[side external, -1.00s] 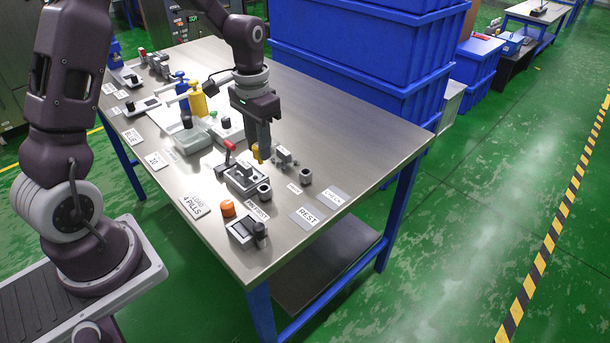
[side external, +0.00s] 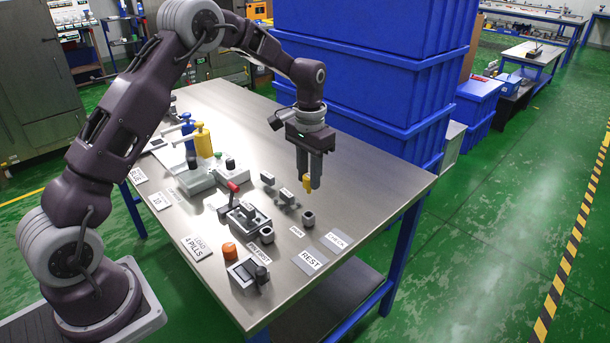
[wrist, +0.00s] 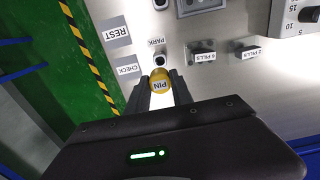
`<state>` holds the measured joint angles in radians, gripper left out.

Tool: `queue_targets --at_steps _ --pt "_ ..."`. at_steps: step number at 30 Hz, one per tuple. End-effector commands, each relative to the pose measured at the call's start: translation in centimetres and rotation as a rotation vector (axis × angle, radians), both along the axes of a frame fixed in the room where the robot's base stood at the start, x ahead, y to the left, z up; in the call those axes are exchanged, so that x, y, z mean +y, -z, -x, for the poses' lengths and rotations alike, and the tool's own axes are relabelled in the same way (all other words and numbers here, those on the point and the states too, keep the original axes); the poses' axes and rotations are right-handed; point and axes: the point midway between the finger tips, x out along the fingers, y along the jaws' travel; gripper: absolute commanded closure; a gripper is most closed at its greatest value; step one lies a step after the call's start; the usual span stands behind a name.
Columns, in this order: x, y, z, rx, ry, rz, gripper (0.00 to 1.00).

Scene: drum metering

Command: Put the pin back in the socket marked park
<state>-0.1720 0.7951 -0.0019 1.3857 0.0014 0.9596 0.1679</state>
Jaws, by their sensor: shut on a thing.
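The yellow pin (side external: 306,183), with PIN on its top (wrist: 160,86), is between the fingers of my gripper (side external: 309,184). My gripper (wrist: 160,98) is shut on it and holds it above the table. The park socket is a small grey block with a dark hole (side external: 308,217), beside the PARK label (side external: 297,231). In the side view it stands below the pin, with a gap between. In the wrist view the socket (wrist: 160,60) shows just beyond the pin, near the PARK label (wrist: 157,42). The pin's lower end is hidden in the wrist view.
A second grey socket (side external: 267,235) stands by the red-levered unit (side external: 234,187). Pill blocks (side external: 287,197) stand left of the park socket. REST (side external: 310,261) and CHECK (side external: 337,240) labels lie to its right. Blue crates (side external: 370,100) stack behind. The table's right part is clear.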

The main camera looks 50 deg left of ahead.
Motion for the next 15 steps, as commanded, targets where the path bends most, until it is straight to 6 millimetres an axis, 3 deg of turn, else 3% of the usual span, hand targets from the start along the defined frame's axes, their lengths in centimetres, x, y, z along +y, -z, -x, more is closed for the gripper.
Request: queue_targets --at_steps 15 --pt "0.0 5.1 0.1 0.003 0.0 0.0 1.0"
